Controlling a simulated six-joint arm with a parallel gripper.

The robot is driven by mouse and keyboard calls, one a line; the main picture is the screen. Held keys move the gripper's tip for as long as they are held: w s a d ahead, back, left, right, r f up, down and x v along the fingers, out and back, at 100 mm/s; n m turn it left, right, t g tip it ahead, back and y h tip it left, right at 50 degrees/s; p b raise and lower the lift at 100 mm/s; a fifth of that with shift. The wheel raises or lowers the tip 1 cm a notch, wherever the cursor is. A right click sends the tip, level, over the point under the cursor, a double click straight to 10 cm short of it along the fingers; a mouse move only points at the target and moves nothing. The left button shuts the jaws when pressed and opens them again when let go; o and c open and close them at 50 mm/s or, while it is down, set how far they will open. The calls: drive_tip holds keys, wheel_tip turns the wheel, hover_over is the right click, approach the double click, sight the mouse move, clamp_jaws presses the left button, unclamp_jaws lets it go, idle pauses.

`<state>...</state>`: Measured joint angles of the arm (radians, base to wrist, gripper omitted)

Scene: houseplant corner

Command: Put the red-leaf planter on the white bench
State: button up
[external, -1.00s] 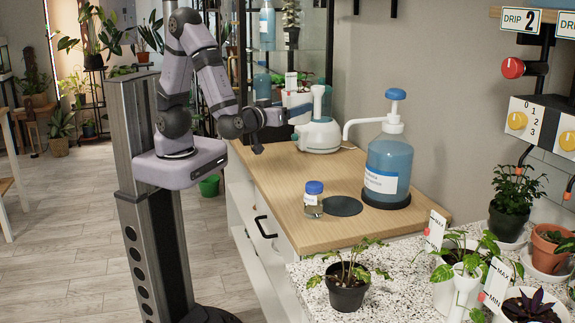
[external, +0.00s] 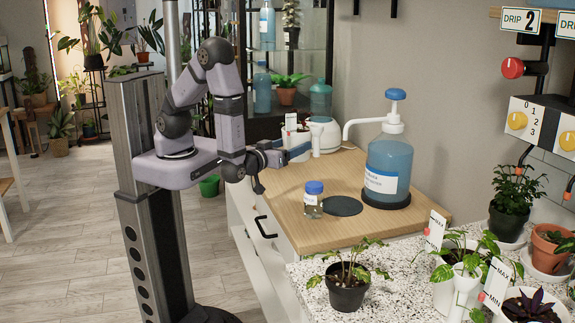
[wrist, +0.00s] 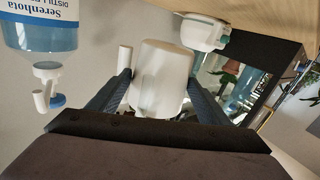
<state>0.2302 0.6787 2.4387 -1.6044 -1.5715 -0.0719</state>
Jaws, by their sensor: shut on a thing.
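My gripper (external: 297,152) is shut on a white planter (external: 291,126) above the far part of the wood top. In the wrist view the planter (wrist: 158,82) sits between both fingers, with a thin white tube beside it. No leaves show on it, so I cannot tell its plant. A white speckled bench top (external: 310,274) fills the front right. A dark red-purple-leaved plant (external: 532,306) grows in a white planter at its right corner.
On the wood top (external: 285,195) stand a small blue-lidded jar (external: 313,198), a large blue pump bottle (external: 388,165) and a white appliance (external: 325,133). A dark round mat (external: 343,206) is empty. A black-potted plant (external: 347,282) and several other pots stand on the speckled top.

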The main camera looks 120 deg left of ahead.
drive_tip(key=shift+f+b, duration=0.35)
drive_tip(key=shift+f, duration=4.35)
drive_tip(key=shift+f, duration=0.2)
drive_tip(key=o, duration=1.4)
drive_tip(key=shift+r, duration=0.2)
drive_tip(key=d, duration=0.4)
drive_tip(key=s+d+b, duration=0.1)
drive_tip(key=d, duration=0.3)
drive_tip(key=s+d+b, duration=0.1)
drive_tip(key=d, duration=0.2)
drive_tip(key=shift+s+d, duration=0.2)
drive_tip(key=shift+d, duration=0.2)
